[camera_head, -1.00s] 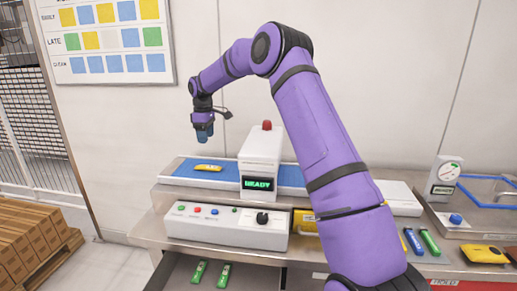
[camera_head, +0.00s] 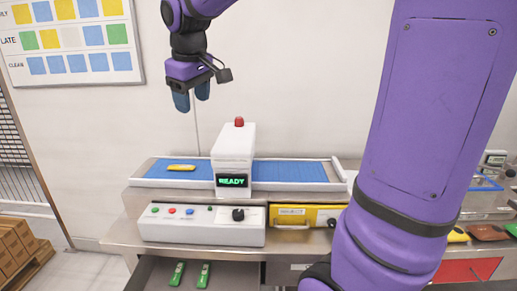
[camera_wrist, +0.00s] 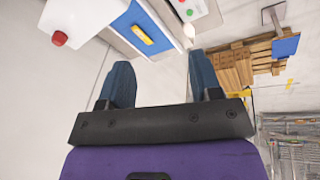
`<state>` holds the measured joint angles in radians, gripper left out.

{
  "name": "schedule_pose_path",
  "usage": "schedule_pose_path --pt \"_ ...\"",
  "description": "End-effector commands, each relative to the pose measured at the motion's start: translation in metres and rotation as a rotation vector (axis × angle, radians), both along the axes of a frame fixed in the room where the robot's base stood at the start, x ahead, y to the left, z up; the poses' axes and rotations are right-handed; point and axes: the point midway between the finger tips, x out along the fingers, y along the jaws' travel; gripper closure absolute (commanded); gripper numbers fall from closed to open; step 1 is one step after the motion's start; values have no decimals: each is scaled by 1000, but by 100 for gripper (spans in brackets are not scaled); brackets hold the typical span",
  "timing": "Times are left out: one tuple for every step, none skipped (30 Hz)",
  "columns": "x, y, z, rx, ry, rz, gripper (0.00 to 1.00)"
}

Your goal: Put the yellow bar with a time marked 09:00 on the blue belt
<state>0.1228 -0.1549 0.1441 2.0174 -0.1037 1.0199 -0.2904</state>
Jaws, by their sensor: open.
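A yellow bar (camera_head: 181,168) lies on the left part of the blue belt (camera_head: 290,171); any time marked on it is too small to read. In the wrist view the bar (camera_wrist: 142,35) lies on the blue belt (camera_wrist: 130,20), beyond my fingertips. My gripper (camera_head: 191,102) is open and empty, fingers pointing down, high above the left part of the belt. My gripper also shows in the wrist view (camera_wrist: 160,80), with nothing between its fingers.
A white scanner housing (camera_head: 234,150) with a red lamp and a READY display straddles the belt. A control box (camera_head: 201,224) and a yellow drawer (camera_head: 302,216) are in front. An open drawer below holds two green bars (camera_head: 178,273). My arm blocks the right side.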

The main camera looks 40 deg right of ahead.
Motion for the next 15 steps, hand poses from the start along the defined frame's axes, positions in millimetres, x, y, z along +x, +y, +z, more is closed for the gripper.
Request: schedule_pose_path --pt "-22 1 3 8 -21 -23 42" --pt "-33 2 3 14 -32 -37 42" --pt "-48 3 3 25 -46 -58 42" --pt "-59 3 3 32 -57 -73 42" --pt "-70 3 2 41 -68 -89 42" --pt "-84 3 1 53 -81 -107 42" --pt "-95 4 -1 62 -92 -122 42" --pt "-106 4 -3 71 -102 -136 42" --pt "-120 4 -6 86 -116 -157 42" --pt "-130 4 -8 97 -126 -171 42" --pt "-141 4 -11 109 -136 -185 42" --pt "-154 4 -15 123 -148 -203 42" --pt "-163 4 -19 136 -158 -217 42" --pt "-172 4 -22 147 -167 -230 42" --pt "-183 4 -27 162 -177 -244 42"
